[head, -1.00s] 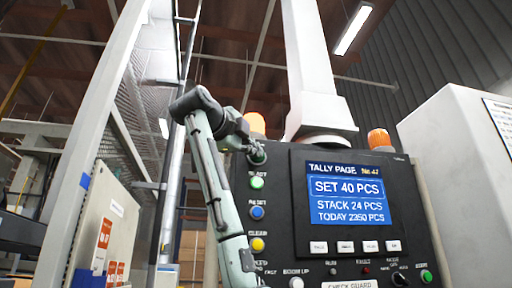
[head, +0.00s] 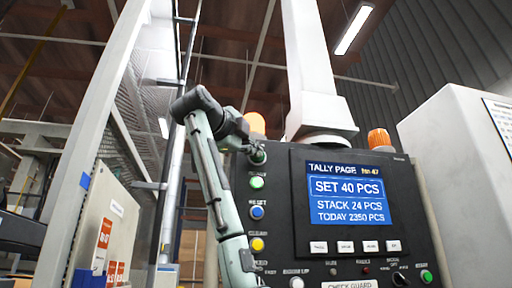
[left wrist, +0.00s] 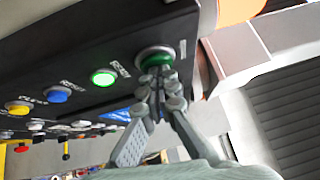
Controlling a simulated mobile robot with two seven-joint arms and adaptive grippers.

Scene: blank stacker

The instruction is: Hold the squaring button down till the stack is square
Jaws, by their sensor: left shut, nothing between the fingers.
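The black control panel (head: 278,240) fills the middle of the head view. A dark green button (head: 259,158) sits at the top of its left column. My left gripper (head: 252,148) is shut and empty, with its fingertips at this button. In the left wrist view the closed fingertips (left wrist: 160,78) overlap the green button (left wrist: 155,56) and appear to touch it. I cannot tell how far it is pressed, and its label is unreadable. The screen (head: 349,194) reads "SET 40 PCS, STACK 24 PCS, TODAY 2350 PCS". The stack is not visible. My right gripper is not in view.
Below are a lit green button (head: 257,183), a blue button (head: 257,213) and a yellow button (head: 257,244), close to my left arm. Orange beacons (head: 380,139) stand on the panel top. A mesh guard (head: 135,110) is at left, a white cabinet (head: 450,170) at right.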

